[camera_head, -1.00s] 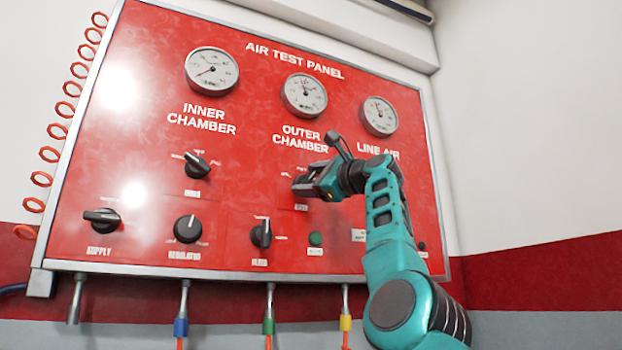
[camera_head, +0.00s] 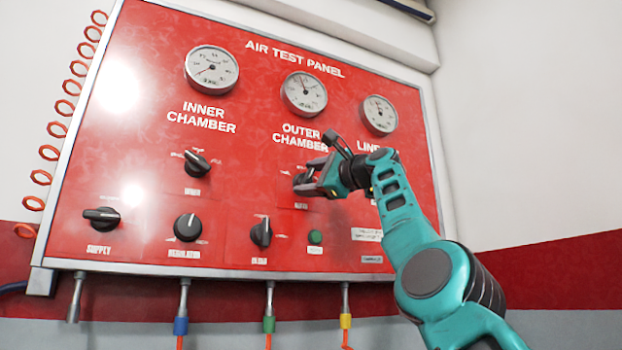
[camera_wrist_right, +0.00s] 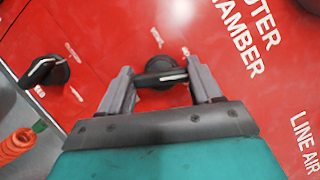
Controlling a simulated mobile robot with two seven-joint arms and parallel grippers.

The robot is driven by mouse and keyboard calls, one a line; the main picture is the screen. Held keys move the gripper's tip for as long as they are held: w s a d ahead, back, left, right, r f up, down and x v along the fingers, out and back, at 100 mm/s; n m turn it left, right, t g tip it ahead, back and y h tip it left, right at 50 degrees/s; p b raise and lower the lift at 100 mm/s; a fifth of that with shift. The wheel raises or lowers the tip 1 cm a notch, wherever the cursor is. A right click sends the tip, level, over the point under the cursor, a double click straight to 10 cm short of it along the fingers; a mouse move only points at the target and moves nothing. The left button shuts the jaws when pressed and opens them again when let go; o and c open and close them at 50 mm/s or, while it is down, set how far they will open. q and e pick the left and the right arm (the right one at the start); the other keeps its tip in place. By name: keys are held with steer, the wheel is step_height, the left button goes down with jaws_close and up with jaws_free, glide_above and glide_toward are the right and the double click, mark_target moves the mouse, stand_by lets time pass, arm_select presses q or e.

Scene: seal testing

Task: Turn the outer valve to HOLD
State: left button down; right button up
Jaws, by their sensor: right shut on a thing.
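The outer valve (camera_head: 299,179) is a black knob under the OUTER CHAMBER label on the red panel, partly hidden by my right gripper (camera_head: 309,182). In the right wrist view, the fingers of my right gripper (camera_wrist_right: 162,86) stand at either end of the valve's bar-shaped black handle (camera_wrist_right: 160,78) and are shut on it. The valve's HOLD mark is too small or covered to read, so I cannot tell its exact setting. My left gripper is not in view.
The inner valve (camera_head: 197,163) sits to the left at similar height. A lower knob (camera_head: 261,233) and a green button (camera_head: 315,237) are below. The outer gauge (camera_head: 304,94) is above. Hose fittings hang under the panel. Open wall lies to the right.

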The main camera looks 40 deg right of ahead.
steer(key=o, duration=1.1)
steer(key=shift+c, duration=0.2)
steer(key=shift+s+f+b, duration=0.2)
steer(key=shift+s+b, duration=0.2)
steer(key=shift+b, duration=0.15)
steer(key=s+f+b, duration=0.1)
steer(key=s+b, duration=0.6)
steer(key=s, duration=0.4)
steer(key=shift+s+d+f, duration=0.35)
steer(key=shift+f, duration=0.05)
steer(key=shift+s, duration=0.1)
steer(key=shift+c, duration=0.3)
